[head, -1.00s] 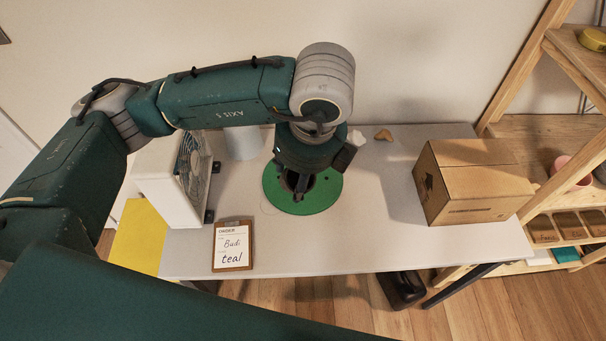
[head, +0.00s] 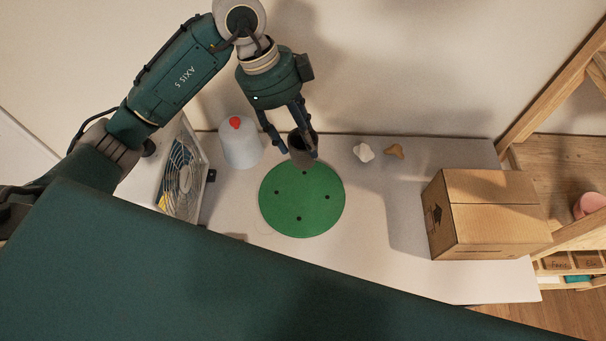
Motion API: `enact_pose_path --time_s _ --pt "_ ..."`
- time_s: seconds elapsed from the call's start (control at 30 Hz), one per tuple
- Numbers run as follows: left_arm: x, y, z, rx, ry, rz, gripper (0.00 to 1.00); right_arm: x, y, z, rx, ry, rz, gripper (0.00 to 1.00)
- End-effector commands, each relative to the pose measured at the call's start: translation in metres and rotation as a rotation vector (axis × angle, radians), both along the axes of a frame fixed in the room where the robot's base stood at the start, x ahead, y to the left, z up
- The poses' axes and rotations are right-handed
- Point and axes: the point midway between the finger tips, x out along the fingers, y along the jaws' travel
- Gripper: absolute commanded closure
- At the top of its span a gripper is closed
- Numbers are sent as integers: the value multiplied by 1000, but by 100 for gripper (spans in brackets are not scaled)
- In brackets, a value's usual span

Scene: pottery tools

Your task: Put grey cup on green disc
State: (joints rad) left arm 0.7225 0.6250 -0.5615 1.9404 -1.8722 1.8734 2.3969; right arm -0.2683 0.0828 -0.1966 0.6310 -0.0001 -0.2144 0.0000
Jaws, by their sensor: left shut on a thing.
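The green disc (head: 302,205), round with several small dark holes, lies on the white table. My left gripper (head: 289,150) is shut on the grey cup (head: 301,158), its fingers on either side of the cup. The cup shows dark inside and looks tilted, and it overlaps the disc's far edge in the picture. I cannot tell exactly how high it is above the table. My right gripper is not in view.
A white rounded container with a red top (head: 239,146) and a fan (head: 183,179) stand left of the disc. White (head: 364,152) and brown (head: 395,151) lumps lie behind right. A cardboard box (head: 484,216) stands at right. The table between disc and box is clear.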

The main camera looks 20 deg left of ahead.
Motion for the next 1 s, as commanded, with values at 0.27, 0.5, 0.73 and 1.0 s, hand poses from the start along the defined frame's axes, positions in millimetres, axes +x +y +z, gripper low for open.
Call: enact_pose_path --time_s 0.27,0.5,0.73,1.0 --pt "-2 0 -74 1 7 3 87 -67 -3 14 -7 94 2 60" --pt "0 0 -117 1 0 1 87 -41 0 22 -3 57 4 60" --pt "-1 0 -141 2 3 1 87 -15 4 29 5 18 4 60" --pt "0 0 -167 2 -2 0 87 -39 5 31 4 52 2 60"
